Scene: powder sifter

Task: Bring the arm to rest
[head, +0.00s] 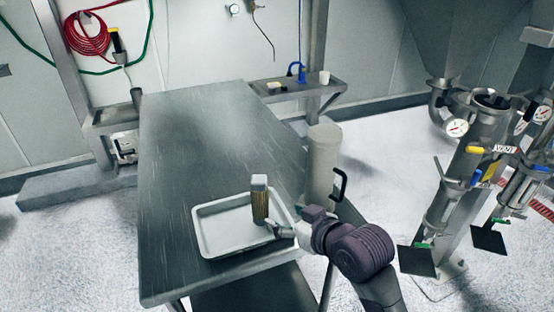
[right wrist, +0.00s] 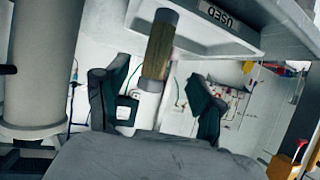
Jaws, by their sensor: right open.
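My right arm comes in from the lower right in the head view. My right gripper (head: 274,229) is at the right part of a white tray (head: 222,253), close to a tool with a pale top and brown lower part (head: 260,203). In the right wrist view, the two dark fingers of the gripper (right wrist: 154,103) are spread apart. The brown and grey tool (right wrist: 158,45) shows beyond and between them, and I cannot tell whether anything touches it. The tray (right wrist: 258,30) carries the label "USED". My left gripper is not in view.
The tray lies on the near end of a long steel table (head: 185,130), whose far part is bare. A tall grey cylinder (head: 321,160) with a black handle stands close to the arm, right of the table. Steel piping with gauges (head: 458,127) stands at the right.

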